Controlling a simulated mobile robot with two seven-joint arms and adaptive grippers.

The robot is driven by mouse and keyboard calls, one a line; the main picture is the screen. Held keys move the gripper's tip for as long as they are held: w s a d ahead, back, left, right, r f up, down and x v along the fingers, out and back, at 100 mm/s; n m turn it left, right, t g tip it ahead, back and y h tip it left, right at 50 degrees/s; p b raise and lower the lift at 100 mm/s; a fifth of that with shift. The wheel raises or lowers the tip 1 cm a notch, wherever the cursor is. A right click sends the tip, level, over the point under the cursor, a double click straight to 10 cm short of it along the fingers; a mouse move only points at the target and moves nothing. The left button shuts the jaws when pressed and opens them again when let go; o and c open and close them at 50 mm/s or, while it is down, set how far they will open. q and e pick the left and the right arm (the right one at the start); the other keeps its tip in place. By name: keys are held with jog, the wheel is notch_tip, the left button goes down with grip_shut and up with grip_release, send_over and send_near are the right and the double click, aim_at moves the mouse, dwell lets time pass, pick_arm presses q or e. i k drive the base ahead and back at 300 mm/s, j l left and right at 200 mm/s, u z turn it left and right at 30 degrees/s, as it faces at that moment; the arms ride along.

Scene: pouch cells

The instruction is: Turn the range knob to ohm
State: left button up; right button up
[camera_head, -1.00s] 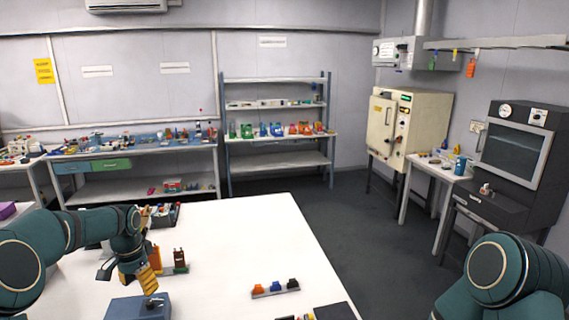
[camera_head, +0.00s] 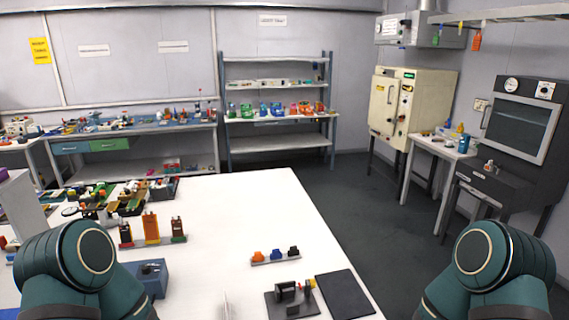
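A blue box (camera_head: 153,285) with a dark round knob (camera_head: 147,268) on its top stands on the white table (camera_head: 215,235). My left arm covers part of its left side. The knob is too small for me to read its setting or any ohm mark. My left arm shows at the bottom left and my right arm at the bottom right. Neither gripper is in view.
Three upright pouch-like pieces, including an orange one (camera_head: 151,228), stand behind the box. A strip with small coloured clips (camera_head: 275,257) lies to the right. A dark flat pad (camera_head: 344,295) and a grey fixture (camera_head: 291,299) lie at the front right. The table's middle is clear.

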aim_at(146, 269)
jog(key=u, duration=1.15)
